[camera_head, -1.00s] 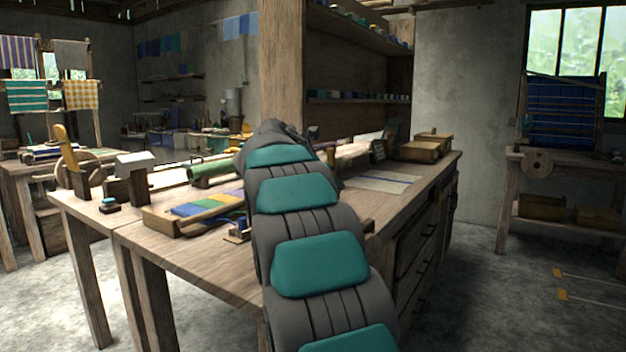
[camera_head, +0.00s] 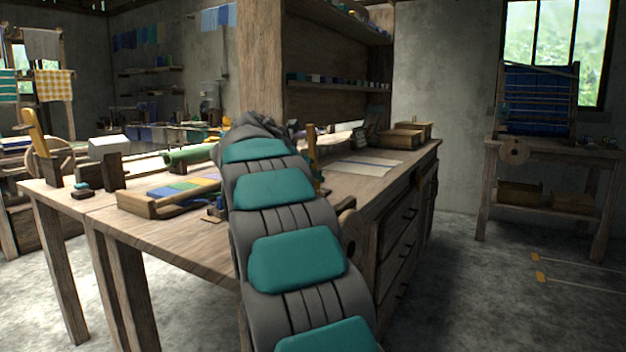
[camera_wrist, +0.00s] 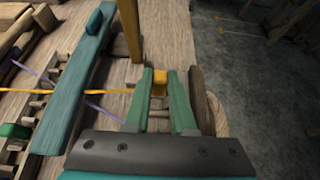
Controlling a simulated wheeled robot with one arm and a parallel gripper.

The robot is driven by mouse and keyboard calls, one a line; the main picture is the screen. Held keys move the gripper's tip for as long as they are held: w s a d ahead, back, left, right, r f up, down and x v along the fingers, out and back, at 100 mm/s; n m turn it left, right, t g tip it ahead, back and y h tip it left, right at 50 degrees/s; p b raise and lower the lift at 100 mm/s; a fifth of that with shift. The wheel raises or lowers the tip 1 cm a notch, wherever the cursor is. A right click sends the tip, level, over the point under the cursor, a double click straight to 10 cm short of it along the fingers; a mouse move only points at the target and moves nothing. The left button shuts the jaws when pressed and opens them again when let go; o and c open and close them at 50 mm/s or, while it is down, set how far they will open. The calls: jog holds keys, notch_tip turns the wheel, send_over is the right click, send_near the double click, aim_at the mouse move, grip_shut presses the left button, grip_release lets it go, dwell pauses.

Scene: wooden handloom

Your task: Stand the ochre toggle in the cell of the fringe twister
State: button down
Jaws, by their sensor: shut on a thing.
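In the wrist view my gripper (camera_wrist: 160,78) has its two green fingers shut on the ochre toggle (camera_wrist: 159,76), a small yellow-orange block at the fingertips. An ochre cord (camera_wrist: 105,91) runs left from the toggle, across a teal bar. What looks like the fringe twister (camera_wrist: 62,75) is the wooden frame with the teal bar and short pegs at the left. I cannot make out which gap is its cell. In the head view my own arm hides the gripper and toggle.
A wooden post (camera_wrist: 130,30) rises just beyond the left finger, and a wooden wheel (camera_wrist: 201,100) stands close on the right at the bench edge. Purple cords (camera_wrist: 105,113) lie near the ochre one. The bench top (camera_head: 185,235) has bare wood at its front left.

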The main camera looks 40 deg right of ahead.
jog(key=shift+f, duration=1.75)
jog(key=c, duration=0.7)
grip_release()
jog(key=v, duration=0.8)
jog(key=shift+w+p, duration=0.1)
jog(key=shift+p, duration=0.3)
jog(key=shift+f, duration=0.1)
